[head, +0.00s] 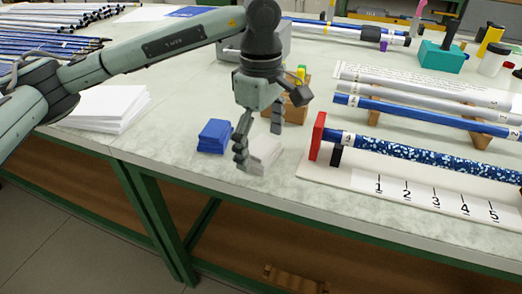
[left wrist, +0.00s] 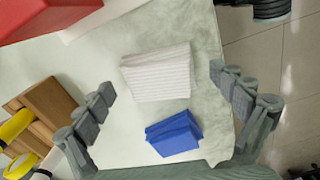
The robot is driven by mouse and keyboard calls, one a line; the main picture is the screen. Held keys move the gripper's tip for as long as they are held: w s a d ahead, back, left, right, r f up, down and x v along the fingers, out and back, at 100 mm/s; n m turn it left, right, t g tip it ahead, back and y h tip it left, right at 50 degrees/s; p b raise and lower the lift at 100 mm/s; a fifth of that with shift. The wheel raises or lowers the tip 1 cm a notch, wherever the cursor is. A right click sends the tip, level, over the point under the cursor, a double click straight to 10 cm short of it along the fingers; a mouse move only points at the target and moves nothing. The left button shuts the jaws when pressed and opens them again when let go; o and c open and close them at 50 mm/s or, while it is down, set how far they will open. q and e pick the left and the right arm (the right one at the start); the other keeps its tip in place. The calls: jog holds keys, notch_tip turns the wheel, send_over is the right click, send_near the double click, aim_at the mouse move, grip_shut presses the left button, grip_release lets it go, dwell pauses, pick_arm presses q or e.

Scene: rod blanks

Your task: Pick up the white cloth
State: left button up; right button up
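The white cloth (head: 266,152) is a small folded stack on the pale bench top, partly hidden behind my left gripper's fingers in the head view. In the left wrist view the white cloth (left wrist: 157,75) shows whole, with faint ribbed lines, lying between the two fingers and toward their tips. My left gripper (head: 258,146) points down over the cloth, its fingers spread wide. In the left wrist view the left gripper (left wrist: 162,82) is open and empty, with gaps between cloth and both fingers. My right gripper is not in view.
A folded blue cloth (head: 214,136) lies close beside the white one. A wooden block (head: 292,108) stands behind. A measuring board with a red end stop (head: 317,136) and a speckled blue rod (head: 430,161) is to the right. White paper (head: 108,108) lies left. The bench's front edge is near.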

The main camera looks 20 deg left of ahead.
aim_at(257, 146)
pick_arm(q)
jog(key=c, duration=1)
jog(key=shift+r, duration=0.15)
jog(key=shift+r, duration=0.3)
jog(key=r, duration=0.2)
jog(key=r+b, duration=0.1)
jog(key=shift+s+a+r, duration=0.25)
jog(key=shift+a+r, duration=0.1)
jog(key=s+a+r, duration=0.6)
jog(key=s+a, duration=0.1)
jog(key=shift+s+a+r, duration=0.25)
jog(key=shift+s+a, duration=0.05)
jog(key=shift+s, duration=0.05)
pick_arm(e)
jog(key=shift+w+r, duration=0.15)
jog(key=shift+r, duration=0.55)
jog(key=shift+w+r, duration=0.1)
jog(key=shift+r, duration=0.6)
